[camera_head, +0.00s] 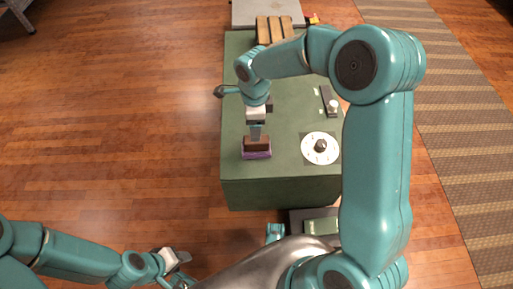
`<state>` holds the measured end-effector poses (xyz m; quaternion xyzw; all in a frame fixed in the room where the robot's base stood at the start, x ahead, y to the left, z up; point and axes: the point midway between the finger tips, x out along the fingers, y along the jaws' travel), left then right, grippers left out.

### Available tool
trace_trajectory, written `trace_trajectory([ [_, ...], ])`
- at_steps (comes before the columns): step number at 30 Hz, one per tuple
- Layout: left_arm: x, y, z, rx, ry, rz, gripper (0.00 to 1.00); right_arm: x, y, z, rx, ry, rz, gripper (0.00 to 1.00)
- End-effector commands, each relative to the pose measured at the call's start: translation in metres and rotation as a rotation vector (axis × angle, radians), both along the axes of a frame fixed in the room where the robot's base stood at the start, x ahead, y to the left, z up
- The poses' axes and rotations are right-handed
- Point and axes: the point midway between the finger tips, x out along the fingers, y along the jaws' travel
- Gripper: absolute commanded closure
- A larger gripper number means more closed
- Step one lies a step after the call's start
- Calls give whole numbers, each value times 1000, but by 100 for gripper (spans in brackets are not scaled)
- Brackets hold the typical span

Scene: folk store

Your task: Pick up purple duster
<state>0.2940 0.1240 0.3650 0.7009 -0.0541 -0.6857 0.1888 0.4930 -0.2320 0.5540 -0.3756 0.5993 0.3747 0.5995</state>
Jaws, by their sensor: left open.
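The purple duster (256,154), with a brown upper part, lies near the front left edge of the green table (285,187). My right gripper (256,134) points down from above, right at the duster's brown top. I cannot tell whether its fingers touch or hold the duster, as they are small and partly hidden. My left gripper (178,262) is open and empty at the lower left, over the wooden floor, well away from the table.
A white disc with a dark knob (320,148) lies right of the duster. A dark bar with a white knob (329,101) lies behind it. A slatted wooden piece (273,29) is at the far end. Open wooden floor (110,130) lies left of the table.

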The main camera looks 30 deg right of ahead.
Motion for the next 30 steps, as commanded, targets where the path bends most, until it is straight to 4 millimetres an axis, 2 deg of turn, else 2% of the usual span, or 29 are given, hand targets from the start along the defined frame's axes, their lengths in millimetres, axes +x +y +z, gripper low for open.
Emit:
trace_trajectory([
  [1,1,1,-8,0,-2,4,59,-1,-1,-17,-1,5,0,30],
  [3,2,2,-12,2,-4,8,59,0,-1,-31,0,4,0,30],
  [6,4,3,-15,2,-6,13,59,1,-2,-45,0,2,1,30],
  [14,5,4,-22,4,-9,18,59,2,-5,-63,0,1,2,30],
  [21,8,8,-40,6,-14,32,59,2,-7,-101,0,2,3,30],
  [29,9,8,-39,6,-16,34,59,2,-7,-103,0,1,3,30],
  [30,9,8,-39,6,-16,34,59,2,-7,-103,0,1,2,43],
])
